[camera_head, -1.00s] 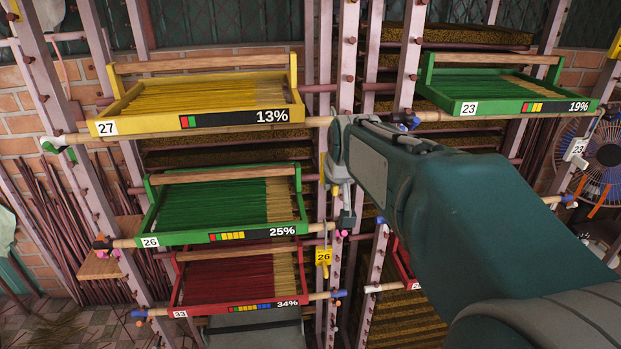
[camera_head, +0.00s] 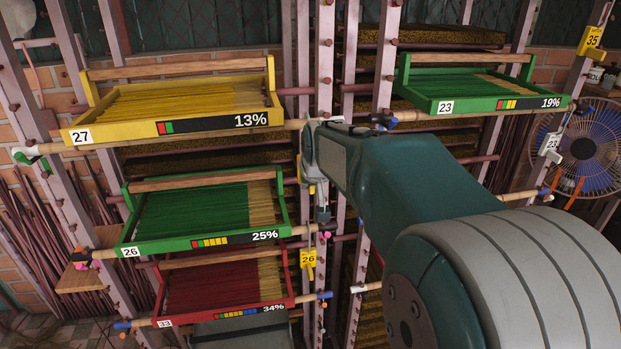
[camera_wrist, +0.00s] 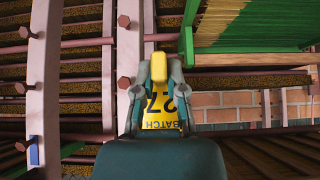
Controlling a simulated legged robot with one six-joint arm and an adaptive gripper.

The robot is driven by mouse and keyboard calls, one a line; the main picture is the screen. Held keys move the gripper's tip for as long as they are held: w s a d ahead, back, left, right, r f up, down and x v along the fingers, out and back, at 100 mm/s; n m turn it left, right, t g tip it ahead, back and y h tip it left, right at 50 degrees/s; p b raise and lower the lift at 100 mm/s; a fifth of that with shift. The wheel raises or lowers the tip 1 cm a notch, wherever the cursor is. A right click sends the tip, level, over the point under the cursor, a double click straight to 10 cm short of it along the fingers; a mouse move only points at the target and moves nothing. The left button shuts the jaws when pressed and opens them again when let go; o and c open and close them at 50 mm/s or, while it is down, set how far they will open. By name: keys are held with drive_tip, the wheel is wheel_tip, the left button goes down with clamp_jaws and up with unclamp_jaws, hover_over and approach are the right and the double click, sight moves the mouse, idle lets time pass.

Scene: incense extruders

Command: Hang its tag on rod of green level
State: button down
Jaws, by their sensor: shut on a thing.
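My gripper (camera_wrist: 158,75) is shut on a yellow tag (camera_wrist: 157,120) in the wrist view; it reads 27 and BATCH. In the head view my gripper (camera_head: 322,205) points down beside the metal uprights, right of the green tray 26 (camera_head: 135,247) marked 25%. That tray rests on a wooden rod (camera_head: 302,230) at the middle left level. My arm hides part of the rack.
The yellow tray 27 (camera_head: 108,130), marked 13%, is above the green tray 26. The red tray 33 (camera_head: 188,317), marked 34%, is below. Bolted uprights (camera_head: 324,60) stand close to my gripper.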

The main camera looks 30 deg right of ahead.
drive_tip(key=shift+f, duration=0.15)
drive_tip(key=c, duration=0.6)
unclamp_jaws()
drive_tip(key=shift+o, duration=0.2)
drive_tip(key=shift+o, duration=1.3)
drive_tip(key=shift+s, duration=0.1)
drive_tip(key=s+a, duration=0.2)
drive_tip(key=s, duration=0.6)
drive_tip(key=shift+s+a, duration=0.25)
drive_tip(key=shift+s, duration=0.05)
